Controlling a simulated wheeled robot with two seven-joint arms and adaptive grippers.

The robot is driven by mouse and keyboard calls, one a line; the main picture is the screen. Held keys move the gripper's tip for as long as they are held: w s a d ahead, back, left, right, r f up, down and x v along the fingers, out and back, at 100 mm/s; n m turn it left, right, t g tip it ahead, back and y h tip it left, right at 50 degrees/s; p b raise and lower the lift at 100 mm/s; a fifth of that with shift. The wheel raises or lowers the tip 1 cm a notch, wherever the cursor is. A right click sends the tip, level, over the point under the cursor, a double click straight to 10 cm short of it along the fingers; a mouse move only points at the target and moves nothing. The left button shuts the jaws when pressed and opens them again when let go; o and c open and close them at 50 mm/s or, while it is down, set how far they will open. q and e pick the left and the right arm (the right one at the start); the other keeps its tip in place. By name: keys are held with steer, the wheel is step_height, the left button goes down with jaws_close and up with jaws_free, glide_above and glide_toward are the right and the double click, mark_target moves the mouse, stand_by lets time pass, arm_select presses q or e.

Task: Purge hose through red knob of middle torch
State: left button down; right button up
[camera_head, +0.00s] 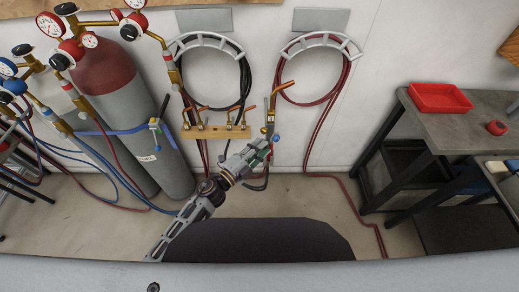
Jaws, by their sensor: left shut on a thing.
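My left gripper (264,150) reaches up from the bottom centre and is shut at the lower, valve end of a brass torch (270,118). A blue knob (277,138) shows just beside the fingers. A red knob is not clearly visible there; the fingers cover part of that end. Dark hose (258,186) loops below the gripper. My right gripper is out of view.
Gas cylinders (118,85) with gauges and hoses stand at the left. Coiled black hose (245,75) and red hose (347,75) hang on wall brackets. A grey workbench (440,128) with a red tray (438,97) stands at the right. Red hose runs along the floor.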

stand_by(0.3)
arm_select(q)
steer(key=c, duration=1.3)
jaws_free()
steer(key=shift+o, duration=0.2)
steer(key=shift+s, duration=0.1)
steer(key=v, duration=1.1)
steer(key=shift+s+a, duration=0.2)
steer(key=shift+a, duration=0.15)
